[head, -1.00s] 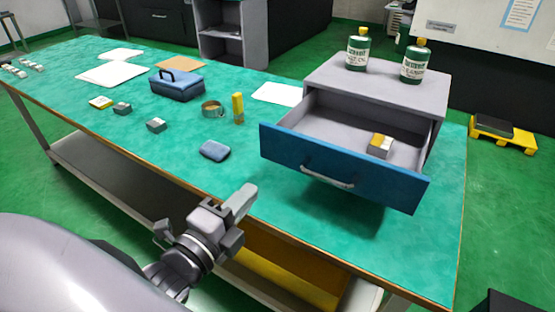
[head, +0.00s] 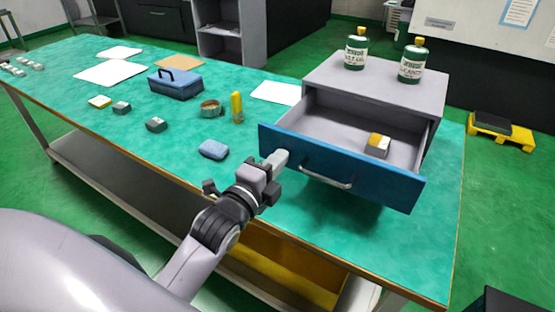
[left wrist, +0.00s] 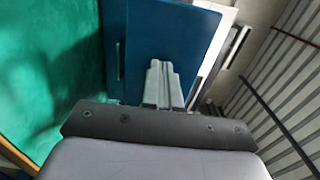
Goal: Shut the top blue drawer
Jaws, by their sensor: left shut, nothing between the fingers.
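The blue drawer front (head: 365,179) belongs to a grey drawer unit (head: 385,87) on the green bench. The drawer stands pulled well out, its grey inside open to view. A silver handle (head: 327,176) crosses its front. My left gripper (head: 281,157) is shut and empty, its fingertips at the left part of the drawer front, left of the handle. In the left wrist view the shut fingers (left wrist: 163,84) point at the blue front (left wrist: 165,35). I cannot tell whether they touch it. My right gripper is not in view.
A small yellow-and-grey block (head: 377,145) lies inside the drawer. Two green bottles (head: 356,53) stand on the unit.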

